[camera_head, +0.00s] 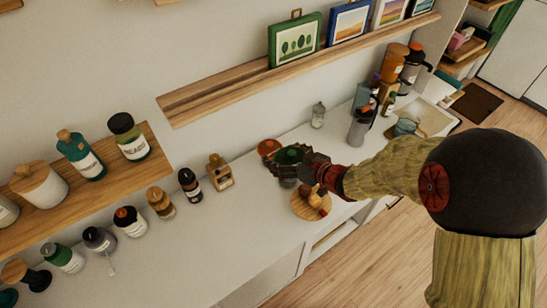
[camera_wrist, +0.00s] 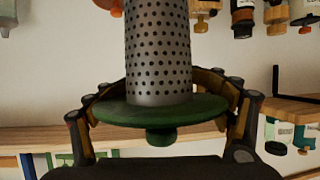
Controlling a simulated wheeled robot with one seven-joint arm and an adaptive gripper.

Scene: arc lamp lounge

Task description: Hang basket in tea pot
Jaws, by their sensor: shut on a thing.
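The basket (camera_wrist: 158,55) is a grey perforated metal cylinder with a wide green disc and a small green knob at one end. My gripper (camera_wrist: 160,108) is shut on the green disc, with its dark and tan fingers wrapped around the rim. In the head view, the green disc (camera_head: 289,155) shows between my gripper's fingers (camera_head: 287,164) above the white counter; the cylinder is hidden there. A rounded teal vessel (camera_head: 405,126) stands at the right of the counter. I cannot tell for certain whether it is the tea pot.
An orange-red round thing (camera_head: 269,147) is just beyond my gripper. Several jars and bottles line the counter's left part. A clear shaker (camera_head: 318,115) and tall containers (camera_head: 393,65) stand behind, right.

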